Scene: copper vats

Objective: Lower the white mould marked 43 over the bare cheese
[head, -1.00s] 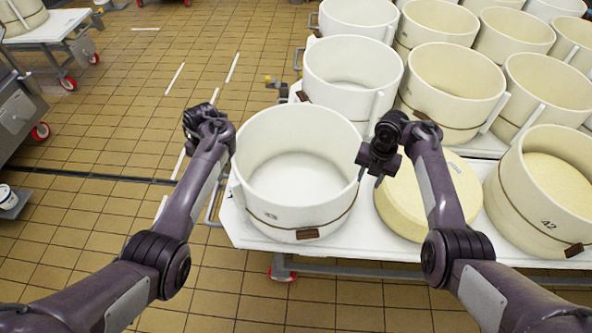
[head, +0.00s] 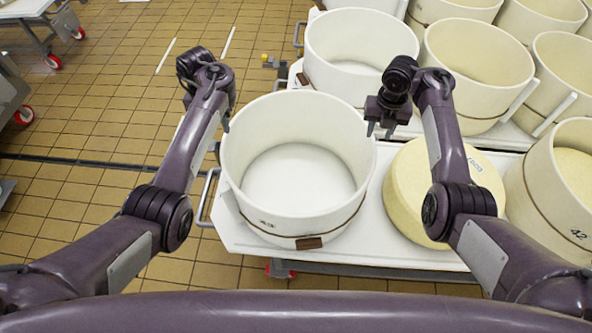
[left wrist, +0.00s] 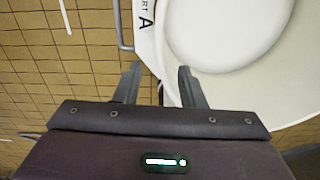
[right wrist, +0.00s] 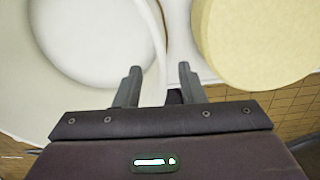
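The white mould marked 43 (head: 284,228) stands upright on the white cart top, empty inside, with a brown tag on its front. The bare cheese (head: 400,200), a pale yellow wheel, lies just right of it, partly hidden by my right arm. My left gripper (head: 208,112) is open at the mould's left rim; the mould also shows in the left wrist view (left wrist: 275,62). My right gripper (head: 380,130) is open at the mould's right rim. The right wrist view shows its fingers apart near the rim, with the cheese (right wrist: 262,45) to the right. Neither gripper visibly holds anything.
The cart top (head: 350,240) has a metal handle (head: 207,197) at its left end. A mould marked 42 (head: 535,195) holding cheese stands right of the bare cheese. More moulds (head: 475,75) crowd behind. Open tiled floor (head: 90,120) lies to the left.

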